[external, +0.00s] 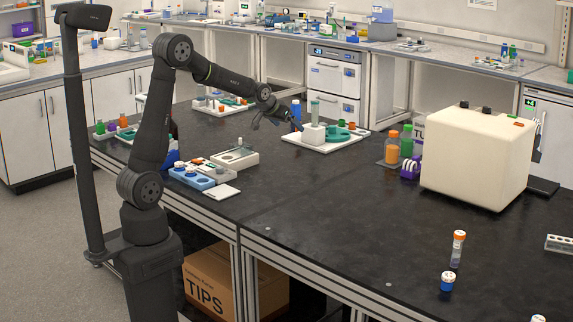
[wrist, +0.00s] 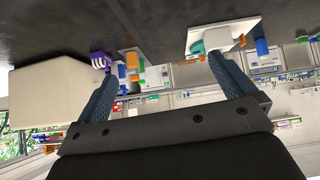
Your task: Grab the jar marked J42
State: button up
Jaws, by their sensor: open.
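No label reading J42 is legible in either view, so I cannot tell which jar is marked J42. Another jar top (external: 538,318) is cut off at the bottom edge. My gripper (external: 278,119) is above the far part of the bench, near the white tray, well away from these jars. In the wrist view my gripper (wrist: 166,64) has its two fingers wide apart with nothing held between them.
A large cream box-shaped machine (external: 475,155) stands on the right of the bench. Orange and green bottles (external: 392,147) stand left of it. Blue and grey racks (external: 192,178) sit at left. The bench's front middle is clear.

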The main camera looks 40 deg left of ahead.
jog(key=c, duration=0.8)
jog(key=shift+o, duration=0.2)
jog(key=s+d+f+m+g+h, duration=0.2)
jog(key=d+m+h, duration=0.3)
jog(key=d, duration=3.8)
jog(key=s+d+f+m+g, duration=0.2)
jog(key=s+d+m, duration=0.1)
jog(key=s+d, duration=1.1)
jog(key=s+d+f+m+g, duration=0.15)
jog(key=s+d+m, duration=0.25)
jog(key=s+d, duration=1)
send_near(445, 275)
jog(key=x, duration=0.5)
jog(key=shift+w+a+f, duration=0.1)
jog(key=shift+f, duration=0.1)
jog(key=shift+x, duration=2.6)
